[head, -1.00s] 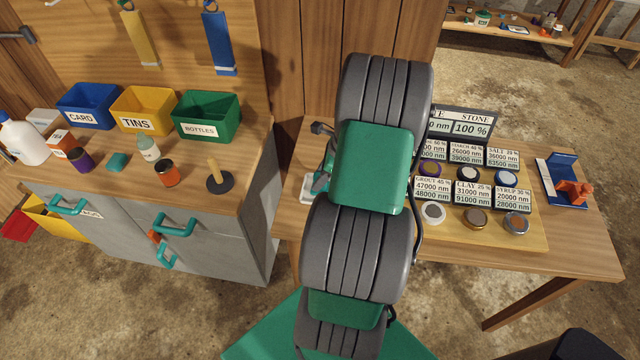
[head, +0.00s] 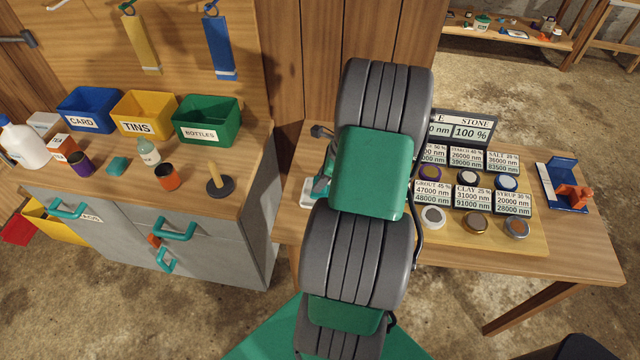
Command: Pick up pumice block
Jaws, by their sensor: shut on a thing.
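My own arm (head: 372,172) rises through the middle of the head view and covers the left part of the right-hand table. My gripper is hidden behind it, so its fingers and anything between them do not show. I cannot make out a pumice block in the visible areas. A teal and white item (head: 308,196) shows partly at the left edge of my arm, on the table; most of it is covered and I cannot tell what it is.
The table (head: 450,262) holds a wooden board with several lidded jars and labelled cards, a display reading STONE 100 % (head: 471,132) and a blue stand (head: 563,185). The left bench (head: 240,160) carries coloured bins, bottles, tins, a teal block (head: 118,164) and a peg stand.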

